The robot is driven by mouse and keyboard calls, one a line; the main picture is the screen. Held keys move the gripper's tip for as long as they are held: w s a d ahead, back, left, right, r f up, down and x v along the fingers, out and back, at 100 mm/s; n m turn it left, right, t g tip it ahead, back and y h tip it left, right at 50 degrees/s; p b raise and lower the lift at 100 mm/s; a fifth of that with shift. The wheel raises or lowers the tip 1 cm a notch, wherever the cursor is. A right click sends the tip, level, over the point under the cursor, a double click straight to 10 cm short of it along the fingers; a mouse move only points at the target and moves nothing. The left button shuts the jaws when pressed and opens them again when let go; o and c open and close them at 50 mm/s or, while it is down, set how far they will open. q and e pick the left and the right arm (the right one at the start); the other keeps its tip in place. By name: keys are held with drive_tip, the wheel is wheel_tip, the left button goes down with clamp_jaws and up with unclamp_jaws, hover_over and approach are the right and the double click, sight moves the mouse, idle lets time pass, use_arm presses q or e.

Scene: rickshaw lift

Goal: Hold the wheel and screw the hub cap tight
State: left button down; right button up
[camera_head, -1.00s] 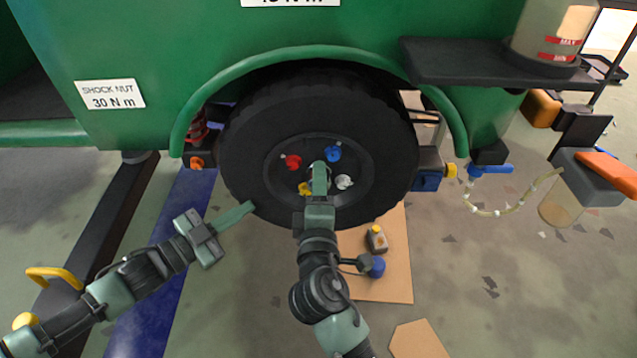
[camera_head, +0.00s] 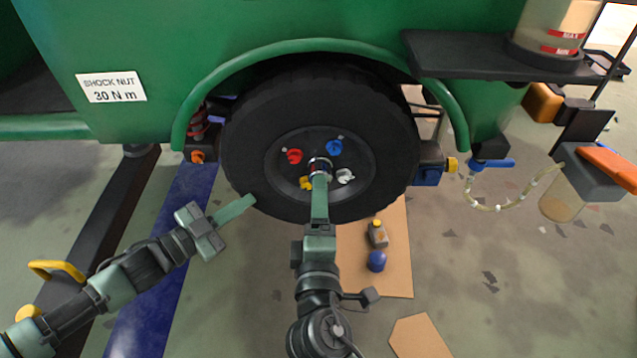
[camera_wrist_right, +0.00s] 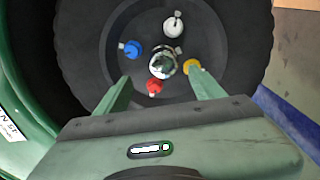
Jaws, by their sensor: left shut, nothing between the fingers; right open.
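The black wheel (camera_head: 245,150) hangs under the green wheel arch. The silver hub cap (camera_head: 320,163) sits at the hub's centre. It also shows in the right wrist view (camera_wrist_right: 162,65), just beyond the space between my right fingertips. My right gripper (camera_head: 319,180) is open, in front of and slightly below the cap. Its two fingers (camera_wrist_right: 158,85) stand apart with nothing between them. Around the cap are red (camera_head: 294,156), blue (camera_head: 334,148), yellow (camera_head: 306,183) and white (camera_head: 345,176) nuts. My left gripper (camera_head: 253,199) is shut and empty, its tip at the tyre's lower left edge; contact is unclear.
A cardboard sheet (camera_head: 400,265) on the floor holds a small bottle (camera_head: 377,235) and a blue cap-like object (camera_head: 377,261). A blue strip (camera_head: 150,300) and a dark beam (camera_head: 110,215) lie at left. A dark shelf (camera_head: 480,58) juts out at upper right.

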sight(320, 173)
drive_tip(key=s, duration=0.5)
drive_tip(key=shift+r, duration=0.1)
drive_tip(key=c, duration=0.3)
drive_tip(key=w+n, duration=0.4)
drive_tip(key=n, duration=0.1)
drive_tip(key=w+n+y, duration=0.1)
drive_tip(key=w+n, duration=0.3)
drive_tip(key=n, duration=0.1)
drive_tip(key=w+n, duration=0.4)
drive_tip(key=n, duration=0.1)
drive_tip(key=shift+d+f+y, duration=0.15)
drive_tip(key=shift+f+y, duration=0.15)
drive_tip(key=shift+f, duration=0.05)
drive_tip(key=c, duration=1.1)
